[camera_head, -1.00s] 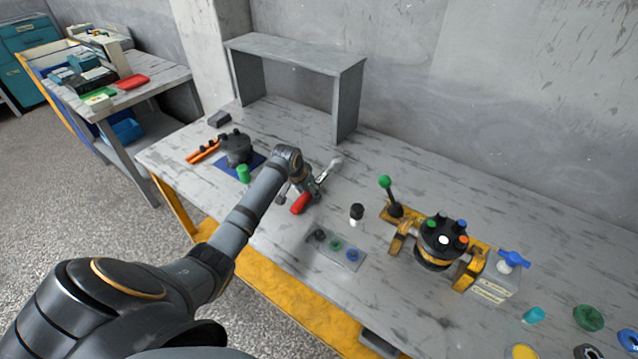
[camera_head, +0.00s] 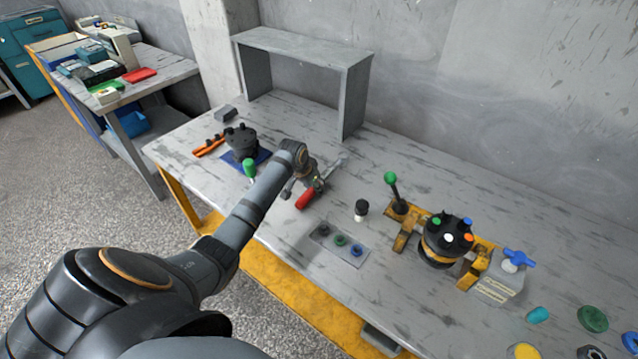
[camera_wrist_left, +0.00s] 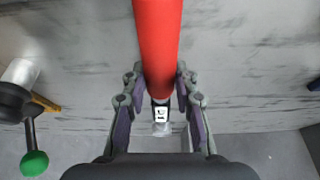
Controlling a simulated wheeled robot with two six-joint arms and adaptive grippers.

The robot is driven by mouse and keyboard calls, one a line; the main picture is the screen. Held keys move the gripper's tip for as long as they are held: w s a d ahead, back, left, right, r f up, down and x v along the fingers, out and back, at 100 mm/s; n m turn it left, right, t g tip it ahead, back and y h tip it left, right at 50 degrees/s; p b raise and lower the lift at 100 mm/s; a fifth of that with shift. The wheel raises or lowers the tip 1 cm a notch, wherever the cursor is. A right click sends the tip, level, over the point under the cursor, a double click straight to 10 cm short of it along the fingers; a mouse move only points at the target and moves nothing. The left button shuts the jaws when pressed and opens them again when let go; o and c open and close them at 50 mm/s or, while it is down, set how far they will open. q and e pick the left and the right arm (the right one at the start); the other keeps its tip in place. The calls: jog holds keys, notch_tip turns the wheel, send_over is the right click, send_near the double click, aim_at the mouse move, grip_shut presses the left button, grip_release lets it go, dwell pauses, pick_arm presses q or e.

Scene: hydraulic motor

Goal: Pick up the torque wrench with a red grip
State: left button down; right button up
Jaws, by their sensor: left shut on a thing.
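The torque wrench's red grip (camera_head: 305,199) shows just below my left gripper (camera_head: 317,184) in the head view, with its metal shaft (camera_head: 335,171) reaching up and right. In the left wrist view, the red grip (camera_wrist_left: 157,45) runs down from the top edge between the two fingers of my left gripper (camera_wrist_left: 160,100). The fingers are shut on the wrench near the lower end of the grip. The arm and gripper hide part of the wrench. I cannot tell how far it is off the table. My right gripper is not in view.
A black pump part (camera_head: 241,142) on a blue mat stands at left beside a green-handled item (camera_head: 250,168). A small tray (camera_head: 338,246) with colored caps lies in front. The hydraulic motor (camera_head: 446,240) and green-knobbed lever (camera_head: 392,185) stand at right. A grey shelf (camera_head: 303,46) stands behind.

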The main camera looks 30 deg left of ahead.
pick_arm(q)
jog(key=shift+w+r, duration=0.1)
jog(key=shift+r, duration=0.55)
jog(key=s+d+r+b, duration=0.1)
jog(key=s+d+r, duration=0.3)
jog(key=s+r, duration=0.7)
jog(key=shift+s+d+r, duration=0.2)
jog(key=shift+s+r, duration=0.2)
jog(key=shift+s, duration=0.85)
jog(key=c, duration=1.5)
grip_release()
jog(key=shift+c, duration=0.2)
grip_shut()
